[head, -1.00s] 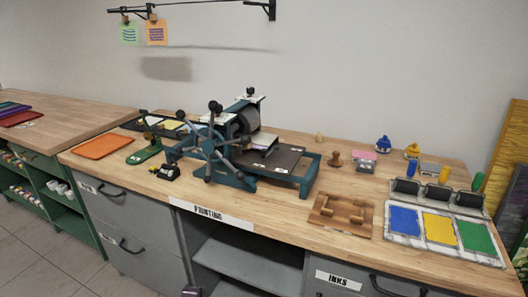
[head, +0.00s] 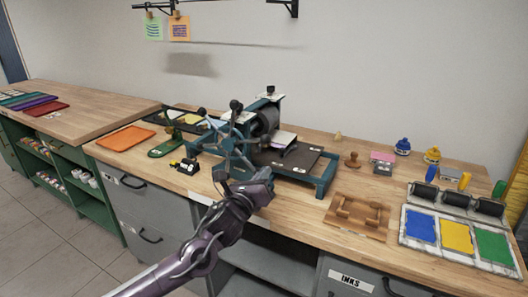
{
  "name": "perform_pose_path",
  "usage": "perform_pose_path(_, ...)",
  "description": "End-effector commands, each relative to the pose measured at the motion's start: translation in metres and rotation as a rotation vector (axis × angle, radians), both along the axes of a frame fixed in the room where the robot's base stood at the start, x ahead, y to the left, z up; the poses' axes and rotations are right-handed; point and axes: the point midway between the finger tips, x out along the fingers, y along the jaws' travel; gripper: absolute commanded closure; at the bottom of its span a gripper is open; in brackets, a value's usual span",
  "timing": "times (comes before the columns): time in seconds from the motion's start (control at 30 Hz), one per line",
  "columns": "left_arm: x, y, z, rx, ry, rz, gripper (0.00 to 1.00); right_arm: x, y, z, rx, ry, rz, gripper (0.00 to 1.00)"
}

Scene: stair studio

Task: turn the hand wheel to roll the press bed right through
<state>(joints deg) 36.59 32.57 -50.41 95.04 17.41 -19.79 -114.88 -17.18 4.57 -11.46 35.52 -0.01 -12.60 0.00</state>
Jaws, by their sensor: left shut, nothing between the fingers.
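The printing press stands on the wooden bench, with a dark flat press bed (head: 302,159) reaching out to the right of its roller (head: 265,120). The spoked hand wheel (head: 229,142) with dark knobs is on the press's front left side. My left gripper (head: 226,180) is shut and empty at the lower part of the wheel, in front of the press. Its fingertips are small and partly lost against the wheel, so I cannot tell whether they touch a spoke. My right gripper is not in view.
An orange tray (head: 125,138) and a green tool (head: 171,145) lie left of the press. A wooden jig (head: 357,214) and an ink tray (head: 459,238) with blue, yellow and green pads lie to the right. The bench's front edge runs below my left arm.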

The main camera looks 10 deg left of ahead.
Motion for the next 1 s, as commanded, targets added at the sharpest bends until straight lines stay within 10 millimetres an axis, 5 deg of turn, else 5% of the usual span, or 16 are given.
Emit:
perform_pose_path(0.17,0.031,-0.012,0.005,-0.002,-0.001,-0.001,1.00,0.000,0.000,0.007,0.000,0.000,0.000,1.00)
perform_pose_path(0.4,0.038,0.001,0.034,0.000,0.001,0.000,1.00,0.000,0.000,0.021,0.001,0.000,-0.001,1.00)
perform_pose_path(1.0,0.040,0.003,0.040,-0.012,0.005,0.000,1.00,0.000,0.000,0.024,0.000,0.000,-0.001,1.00)
